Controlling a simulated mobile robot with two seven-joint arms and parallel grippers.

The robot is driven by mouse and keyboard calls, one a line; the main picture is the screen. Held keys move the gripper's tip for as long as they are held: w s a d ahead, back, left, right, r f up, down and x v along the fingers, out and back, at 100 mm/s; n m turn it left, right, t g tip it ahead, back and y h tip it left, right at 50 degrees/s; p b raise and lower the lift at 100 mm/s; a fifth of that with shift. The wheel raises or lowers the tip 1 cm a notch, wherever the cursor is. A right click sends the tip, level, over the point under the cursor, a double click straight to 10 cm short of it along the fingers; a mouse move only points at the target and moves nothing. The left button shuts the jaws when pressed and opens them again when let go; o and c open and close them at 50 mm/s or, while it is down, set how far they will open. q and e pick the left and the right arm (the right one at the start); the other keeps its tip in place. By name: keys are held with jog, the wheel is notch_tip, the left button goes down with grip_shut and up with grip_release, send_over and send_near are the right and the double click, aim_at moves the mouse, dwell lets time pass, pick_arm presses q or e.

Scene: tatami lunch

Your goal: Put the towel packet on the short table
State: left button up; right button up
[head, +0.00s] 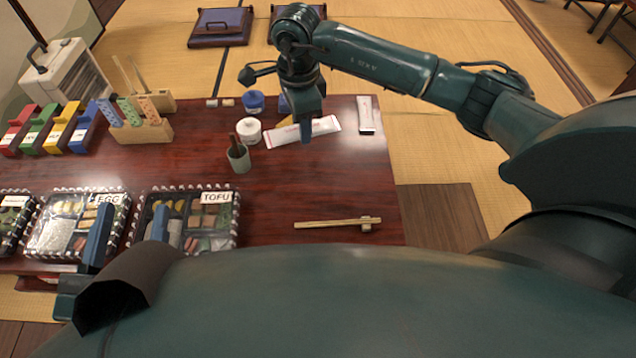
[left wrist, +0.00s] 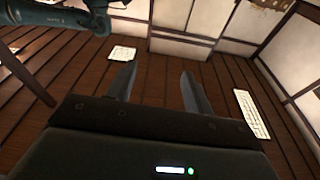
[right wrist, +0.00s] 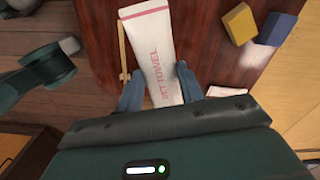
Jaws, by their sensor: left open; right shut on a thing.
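A white towel packet with pink-red lettering (head: 325,127) is at the far right part of the dark red wooden table (head: 300,185). My right gripper (head: 305,135) is shut on it. In the right wrist view the packet (right wrist: 152,45) runs up between the two blue fingers (right wrist: 150,92). I cannot tell whether it touches the tabletop. A second, similar packet (head: 367,117) lies to its right near the table edge. My left gripper (head: 128,238) is open and empty in front of the lunch boxes; its fingers (left wrist: 158,88) also show apart in the left wrist view.
Chopsticks (head: 335,223) lie on a rest at the front right. A green-grey cup (head: 239,160) and white pot (head: 248,132) stand left of the right gripper. Lunch boxes (head: 190,190) and colored holders (head: 62,130) fill the left. The table's middle right is clear.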

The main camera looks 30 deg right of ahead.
jog(key=d+f+m+b, duration=0.1)
jog(key=f+m, duration=0.4)
jog(key=d+f+m+b, duration=0.1)
jog(key=f+m, duration=0.4)
jog(key=m, duration=0.1)
jog(key=d+f+m, duration=0.1)
jog(key=f+m, duration=0.4)
jog(key=shift+s+d+f+m+b, duration=0.15)
jog(key=shift+f+m+b, duration=0.15)
jog(key=shift+m+b, duration=0.1)
jog(key=shift+f, duration=0.3)
notch_tip(320, 180, down, 3)
jog(key=shift+f+b, duration=0.15)
jog(key=shift+b, duration=0.8)
jog(key=shift+f, duration=0.2)
pick_arm(q)
jog(key=r+m+t+h, duration=0.1)
jog(key=r+h, duration=0.1)
jog(key=w+r+m+h, duration=0.1)
jog(key=r+m, duration=0.1)
jog(key=shift+w+a+r+m+t+h, duration=0.1)
jog(key=shift+a+r+m+t+h, duration=0.05)
jog(key=shift+r+m+t+h, duration=0.2)
pick_arm(e)
jog(key=shift+r, duration=0.1)
